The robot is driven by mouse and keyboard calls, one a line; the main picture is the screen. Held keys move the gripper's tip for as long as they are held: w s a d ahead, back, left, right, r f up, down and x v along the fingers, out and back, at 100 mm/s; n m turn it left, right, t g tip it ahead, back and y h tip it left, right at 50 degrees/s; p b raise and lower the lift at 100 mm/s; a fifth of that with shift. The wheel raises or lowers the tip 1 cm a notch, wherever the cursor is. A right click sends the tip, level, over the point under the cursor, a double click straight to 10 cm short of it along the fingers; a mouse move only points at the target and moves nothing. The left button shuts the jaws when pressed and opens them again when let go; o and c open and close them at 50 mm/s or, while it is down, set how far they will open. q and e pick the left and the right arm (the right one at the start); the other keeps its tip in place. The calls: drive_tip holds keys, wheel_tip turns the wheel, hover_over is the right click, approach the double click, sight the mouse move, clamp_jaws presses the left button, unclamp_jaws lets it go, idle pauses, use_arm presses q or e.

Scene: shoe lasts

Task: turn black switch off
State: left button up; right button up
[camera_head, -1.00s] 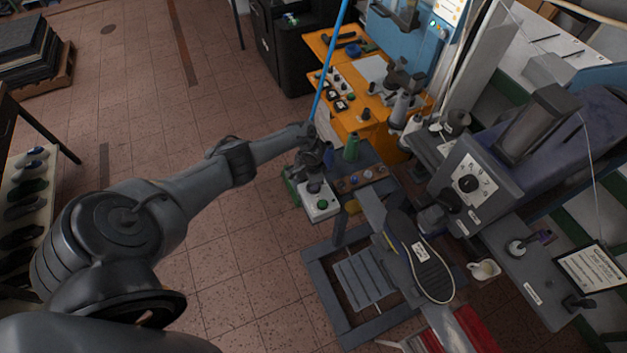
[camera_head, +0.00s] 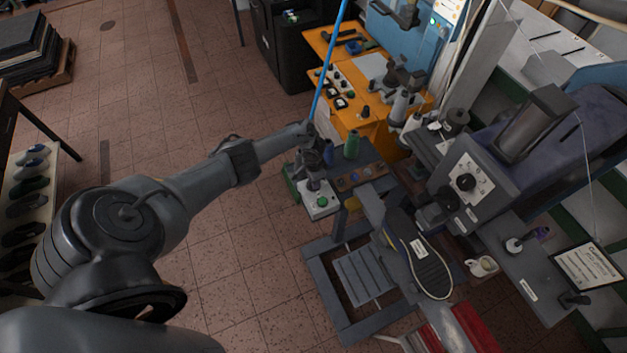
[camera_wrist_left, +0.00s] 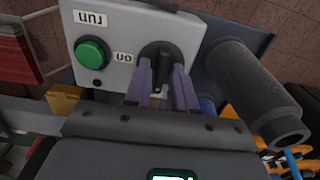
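The black switch (camera_wrist_left: 158,58) is a rotary knob on a light grey control box (camera_wrist_left: 115,22), to the right of the "on" label in the left wrist view. My left gripper (camera_wrist_left: 163,72) has its two fingers on either side of the switch's handle, with a narrow gap between them; firm contact on both sides does not show. In the head view the control box (camera_head: 322,211) sits at the near end of a small bench, and my left gripper (camera_head: 313,182) is over it, hiding most of the switch. My right gripper is not in view.
A green button (camera_wrist_left: 91,53) is on the box left of the switch. A dark cylindrical handle (camera_wrist_left: 252,88) is close on the right. A machine with a shoe (camera_head: 419,259) is to the right.

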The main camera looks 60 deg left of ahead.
use_arm(q)
drive_tip(key=shift+o, duration=0.9)
drive_tip(key=shift+r+p, duration=0.3)
drive_tip(key=shift+r, duration=0.2)
wheel_tip(320, 180, up, 10)
drive_tip(key=p, duration=0.2)
drive_tip(key=shift+s+f, duration=0.1)
drive_tip(key=shift+f, duration=0.05)
